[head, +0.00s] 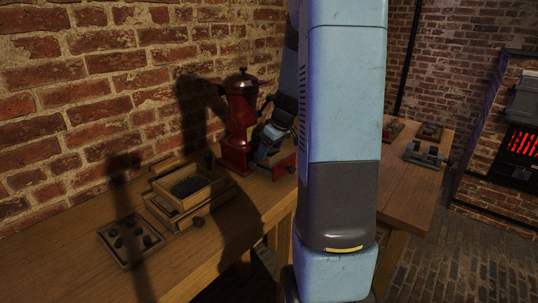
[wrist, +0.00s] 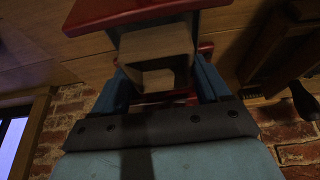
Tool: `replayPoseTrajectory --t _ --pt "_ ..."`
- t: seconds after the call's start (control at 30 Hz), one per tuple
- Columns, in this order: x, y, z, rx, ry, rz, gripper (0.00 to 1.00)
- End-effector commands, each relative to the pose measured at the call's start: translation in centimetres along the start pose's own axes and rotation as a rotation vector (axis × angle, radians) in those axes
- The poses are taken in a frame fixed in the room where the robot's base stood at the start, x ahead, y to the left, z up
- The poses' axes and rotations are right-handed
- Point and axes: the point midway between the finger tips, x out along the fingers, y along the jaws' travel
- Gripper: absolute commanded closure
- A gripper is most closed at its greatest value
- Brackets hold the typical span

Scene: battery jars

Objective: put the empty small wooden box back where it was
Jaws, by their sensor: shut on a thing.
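My gripper (wrist: 157,66) is shut on a small pale wooden box (wrist: 156,44), with a blue finger on each side of it. In the wrist view the box lies close to red metal parts (wrist: 130,12) above and below it in the picture. I cannot tell whether it touches them. In the head view my gripper (head: 273,140) is just right of a red machine (head: 240,115) with a domed top on the wooden table. The held box is hidden there.
Left of the red machine, a wooden box with dark pieces (head: 190,187) sits on stacked wooden trays (head: 160,211). A shallow tray (head: 131,241) with several dark lumps lies nearer. Small devices (head: 423,154) stand on the right part of the table. A brick wall (head: 100,80) runs behind.

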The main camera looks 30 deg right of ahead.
Motion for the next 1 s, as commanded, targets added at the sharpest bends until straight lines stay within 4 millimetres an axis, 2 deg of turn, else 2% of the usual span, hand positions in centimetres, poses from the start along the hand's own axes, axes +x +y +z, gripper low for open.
replayPoseTrajectory --t 0.13,0.47,0.5,0.73,1.0 --pt "1.5 0.0 0.7 0.001 -0.001 0.000 0.55" --pt "1.7 0.0 0.8 0.000 0.000 0.000 0.55" --pt "1.8 0.0 0.8 0.000 0.000 0.000 0.23" --pt "1.8 -0.1 0.8 -0.001 0.000 0.000 0.01" --pt "1.8 -0.2 0.7 -0.002 0.000 -0.002 0.00"
